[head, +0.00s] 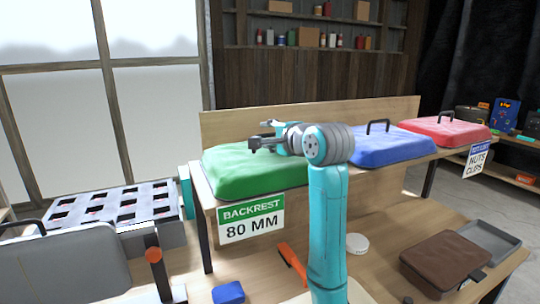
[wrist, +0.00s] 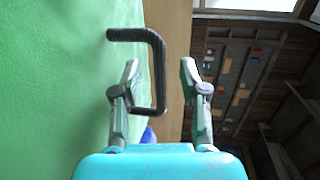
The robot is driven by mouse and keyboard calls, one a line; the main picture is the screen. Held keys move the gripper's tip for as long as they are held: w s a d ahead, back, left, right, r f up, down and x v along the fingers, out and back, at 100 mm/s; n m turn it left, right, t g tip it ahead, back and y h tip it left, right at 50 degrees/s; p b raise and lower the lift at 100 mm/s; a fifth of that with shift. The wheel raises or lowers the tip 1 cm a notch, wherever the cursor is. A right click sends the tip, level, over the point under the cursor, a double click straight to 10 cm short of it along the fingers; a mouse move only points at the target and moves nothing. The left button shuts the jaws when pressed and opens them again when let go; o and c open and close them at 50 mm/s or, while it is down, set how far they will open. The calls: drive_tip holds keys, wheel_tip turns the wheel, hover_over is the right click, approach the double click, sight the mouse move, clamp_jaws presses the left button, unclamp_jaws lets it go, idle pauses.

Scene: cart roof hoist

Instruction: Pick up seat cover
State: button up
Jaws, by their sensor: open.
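A green padded cover (head: 235,171) with a black loop handle lies on the raised shelf, above a sign (head: 250,219) reading "BACKREST 80 MM". My gripper (head: 262,143) is over this cover in the head view. In the wrist view my gripper (wrist: 158,66) is open, and the black handle's (wrist: 160,75) long bar shows between its two fingers, with no clear contact. The green surface (wrist: 60,90) fills the left side there. A blue cover (head: 385,150) and a red cover (head: 445,131), each with a black handle, lie farther right. None is labelled as a seat cover.
A brown case (head: 440,262) and a grey tray (head: 478,242) are on the lower bench at right. A white round lid (head: 357,243), an orange tool (head: 293,263) and a blue block (head: 228,292) lie near my arm. A wooden back panel (head: 300,115) stands behind the covers.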

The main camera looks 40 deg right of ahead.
drive_tip(key=shift+w, duration=0.2)
clamp_jaws()
idle(0.3)
